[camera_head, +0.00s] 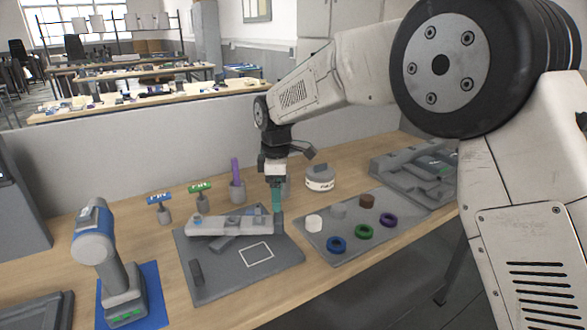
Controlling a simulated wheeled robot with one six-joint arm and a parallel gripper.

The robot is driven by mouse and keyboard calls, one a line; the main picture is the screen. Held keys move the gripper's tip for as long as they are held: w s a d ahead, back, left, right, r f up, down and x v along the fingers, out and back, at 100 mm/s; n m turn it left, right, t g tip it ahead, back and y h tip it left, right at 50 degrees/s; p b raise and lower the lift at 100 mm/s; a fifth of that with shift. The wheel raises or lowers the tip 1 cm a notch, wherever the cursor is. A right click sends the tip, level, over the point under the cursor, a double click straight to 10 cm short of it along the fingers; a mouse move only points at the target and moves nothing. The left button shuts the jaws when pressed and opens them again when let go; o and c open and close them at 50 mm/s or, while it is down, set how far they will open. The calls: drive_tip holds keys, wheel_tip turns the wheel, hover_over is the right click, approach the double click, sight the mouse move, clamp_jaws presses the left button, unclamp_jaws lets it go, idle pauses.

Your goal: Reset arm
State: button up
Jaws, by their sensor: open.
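My arm reaches in from the right, and my gripper (277,200) points down over the back right part of a dark grey board (225,285). Its teal fingers are seen nearly edge-on, close to the right end of a light grey fixture (222,223) on that board. I see nothing held between the fingers. Whether the fingertips touch the fixture or the board is hard to tell.
A power drill (97,240) stands upright on a blue mat (154,300) at left. A round grey container (320,179) stands behind.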

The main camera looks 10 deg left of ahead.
drive_tip(key=s+d+r+m, duration=0.3)
drive_tip(key=s+d+m, duration=0.3)
drive_tip(key=s+d, duration=0.6)
drive_tip(key=s+d+r+m+t, duration=0.1)
drive_tip(key=s+d+m, duration=0.5)
drive_tip(key=s+d, duration=0.6)
drive_tip(key=s+d+r+m, duration=0.4)
drive_tip(key=s+d+m, duration=0.3)
drive_tip(key=s+d, duration=0.6)
drive_tip(key=shift+d+r, duration=0.35)
drive_tip(key=shift+d, duration=0.05)
